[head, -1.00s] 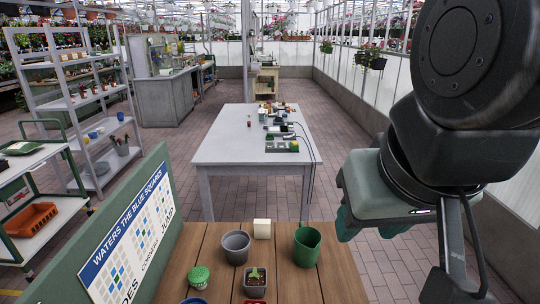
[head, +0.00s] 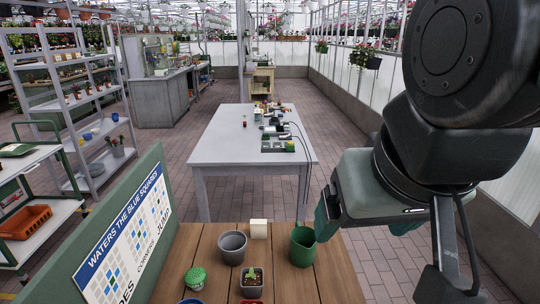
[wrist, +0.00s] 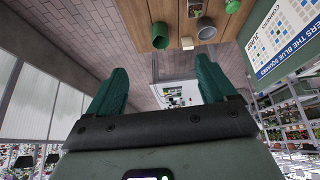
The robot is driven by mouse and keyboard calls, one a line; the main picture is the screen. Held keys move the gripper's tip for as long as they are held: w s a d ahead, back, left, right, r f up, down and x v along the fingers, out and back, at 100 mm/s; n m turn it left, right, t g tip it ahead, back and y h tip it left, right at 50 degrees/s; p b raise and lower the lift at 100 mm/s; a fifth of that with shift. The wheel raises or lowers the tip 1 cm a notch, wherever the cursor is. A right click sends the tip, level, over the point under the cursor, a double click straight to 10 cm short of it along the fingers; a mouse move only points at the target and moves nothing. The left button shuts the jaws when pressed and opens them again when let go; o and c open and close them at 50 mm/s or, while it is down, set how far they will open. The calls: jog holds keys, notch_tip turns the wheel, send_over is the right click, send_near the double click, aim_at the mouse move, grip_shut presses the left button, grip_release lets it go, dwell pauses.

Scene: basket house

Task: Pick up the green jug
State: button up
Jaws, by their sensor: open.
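The green jug (head: 303,246) stands upright on the wooden table (head: 200,262), near its right edge. It also shows in the wrist view (wrist: 160,36), ahead of my fingers. My gripper (head: 362,222) is to the right of the jug in the head view, with its green fingers spread. In the wrist view my gripper (wrist: 163,82) is open, with nothing between the fingers. One fingertip appears close to the jug's rim in the head view; I cannot tell the gap in depth.
A grey pot (head: 232,247), a cream block (head: 259,229), a potted seedling (head: 252,282) and a green-lidded pot (head: 195,278) stand left of the jug. A green sign board (head: 125,235) borders the table's left side. A white table (head: 210,158) stands beyond.

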jog(key=m+g+h, duration=0.2)
jog(key=m+g, duration=0.3)
jog(key=m, duration=1.2)
send_over(297, 225)
jog(key=a, duration=0.1)
notch_tip(297, 225, down, 31)
jog(key=f, duration=0.5)
jog(key=shift+d+f, duration=0.15)
jog(key=shift+d, duration=0.1)
jog(key=shift+w+d+f, duration=0.1)
jog(key=shift+d+f, duration=0.15)
jog(key=shift+f, duration=0.8)
jog(key=shift+s+d+f, duration=0.1)
jog(key=shift+d+f, duration=0.1)
jog(key=shift+f, duration=0.8)
jog(key=shift+w+d+f, duration=0.1)
jog(key=shift+d+f, duration=0.15)
jog(key=shift+f, duration=0.8)
